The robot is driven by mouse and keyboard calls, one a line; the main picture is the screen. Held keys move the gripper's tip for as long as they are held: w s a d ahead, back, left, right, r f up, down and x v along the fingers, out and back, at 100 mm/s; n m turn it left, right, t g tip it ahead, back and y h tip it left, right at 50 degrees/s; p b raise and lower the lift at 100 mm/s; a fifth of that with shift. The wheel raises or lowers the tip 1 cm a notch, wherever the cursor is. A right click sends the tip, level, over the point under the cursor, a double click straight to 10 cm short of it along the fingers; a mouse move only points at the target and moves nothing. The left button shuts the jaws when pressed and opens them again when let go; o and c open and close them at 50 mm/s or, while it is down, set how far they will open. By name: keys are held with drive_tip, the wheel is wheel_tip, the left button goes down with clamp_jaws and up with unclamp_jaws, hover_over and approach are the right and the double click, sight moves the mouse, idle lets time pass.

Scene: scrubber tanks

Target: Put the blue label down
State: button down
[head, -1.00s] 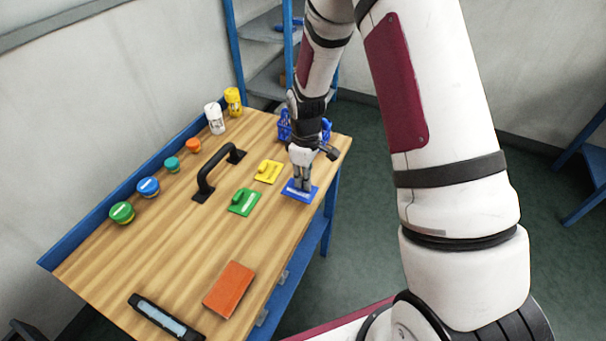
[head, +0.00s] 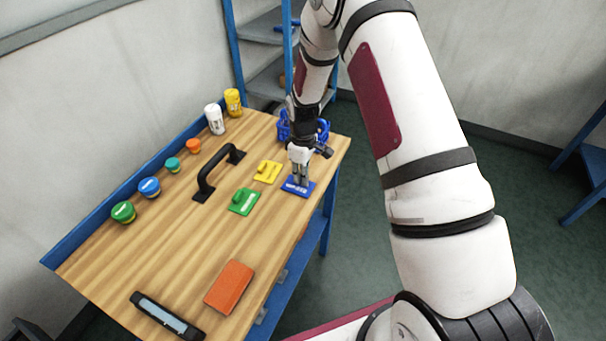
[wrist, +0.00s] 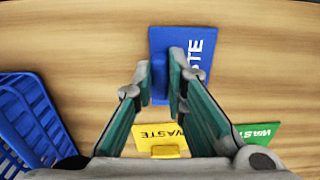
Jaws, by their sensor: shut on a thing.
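The blue label (head: 298,188) is a flat plate with white lettering, near the right edge of the wooden workbench. My gripper (head: 301,178) points down over it. In the wrist view, my gripper (wrist: 164,85) is shut on the blue label's raised tab, and the plate (wrist: 206,42) extends beyond the fingertips, with "WASTE" partly hidden by a finger. The plate looks level and is at or just above the bench top; I cannot tell whether it touches the wood.
The yellow label (head: 266,172) and green label (head: 244,201) lie to its left. A blue basket (head: 318,132) stands just behind my gripper. A black handle (head: 216,172), an orange block (head: 229,287) and several coloured jars occupy the bench (head: 150,250). Bare wood lies in front.

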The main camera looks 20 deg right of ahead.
drive_tip(key=shift+f, duration=0.15)
drive_tip(key=c, duration=1.6)
unclamp_jaws()
